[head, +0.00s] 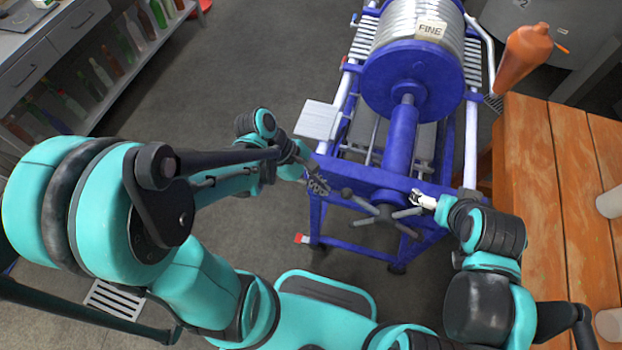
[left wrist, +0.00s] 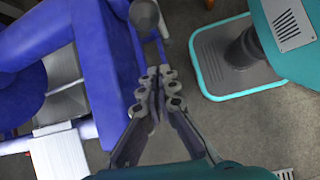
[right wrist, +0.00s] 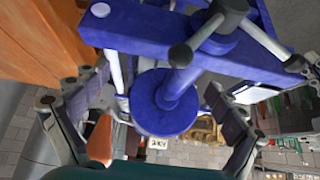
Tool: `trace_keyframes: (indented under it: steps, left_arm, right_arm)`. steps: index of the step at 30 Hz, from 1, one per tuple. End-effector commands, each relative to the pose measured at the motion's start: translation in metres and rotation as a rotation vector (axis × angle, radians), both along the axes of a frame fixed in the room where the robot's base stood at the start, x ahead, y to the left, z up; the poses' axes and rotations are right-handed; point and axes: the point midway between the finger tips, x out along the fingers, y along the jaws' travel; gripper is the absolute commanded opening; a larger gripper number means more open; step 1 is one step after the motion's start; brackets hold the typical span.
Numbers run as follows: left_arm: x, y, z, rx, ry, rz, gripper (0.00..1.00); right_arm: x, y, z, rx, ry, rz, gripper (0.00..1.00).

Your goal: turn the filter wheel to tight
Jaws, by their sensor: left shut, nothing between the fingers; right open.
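The filter wheel (head: 384,213) is a dark hub with several grey spokes ending in dark knobs, on the front of the blue filter press (head: 402,150). It shows partly at the top of the right wrist view (right wrist: 228,12), and a knob shows in the left wrist view (left wrist: 143,14). My left gripper (head: 318,184) is shut and empty, left of the wheel beside the blue frame; its fingertips meet in the left wrist view (left wrist: 158,88). My right gripper (head: 424,200) is open at the wheel's right side; its fingers are spread wide in the right wrist view (right wrist: 158,98). I cannot tell whether it touches a spoke.
A wooden table (head: 560,190) with pale cups stands on the right, close to my right arm. An orange bottle-shaped thing (head: 524,56) is beyond its corner. Shelves with bottles (head: 85,75) stand at the upper left. The floor between shelves and press is clear.

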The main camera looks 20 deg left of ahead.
Motion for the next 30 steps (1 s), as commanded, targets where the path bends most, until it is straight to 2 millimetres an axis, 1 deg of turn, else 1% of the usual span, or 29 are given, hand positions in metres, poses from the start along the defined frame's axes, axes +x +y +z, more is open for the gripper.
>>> trace_keyframes:
  steps: [1,3,4,6,10,15,25,30]
  left_arm:
    - [0.001,-0.007,-0.013,0.0,-0.001,-0.003,0.0]
    - [0.001,-0.014,-0.024,0.0,-0.001,-0.003,0.0]
    - [0.0,-0.017,-0.014,0.0,-0.001,-0.003,0.0]
    - [-0.003,-0.023,-0.002,0.0,-0.002,-0.002,0.0]
    - [-0.004,-0.031,0.009,0.001,-0.001,-0.001,0.0]
    - [-0.005,-0.035,0.014,0.001,-0.001,-0.001,0.0]
    - [-0.005,-0.036,0.015,0.002,-0.002,0.0,0.0]
    - [-0.005,-0.038,0.02,0.025,-0.002,-0.001,0.0]
  right_arm:
    - [0.0,0.0,-0.009,0.0,0.0,0.0,0.96]
    - [0.0,0.0,-0.014,0.0,0.0,0.0,0.96]
    - [0.0,0.0,-0.01,0.0,0.0,0.0,0.96]
    - [0.0,0.0,-0.006,0.0,0.0,0.0,0.96]
    - [0.0,0.0,-0.004,0.0,0.0,0.0,0.96]
    - [0.0,0.0,-0.004,0.0,0.0,0.0,0.96]
    - [0.0,0.0,-0.004,0.0,0.0,0.0,0.96]
    - [0.0,0.0,0.002,0.0,0.0,0.0,0.96]
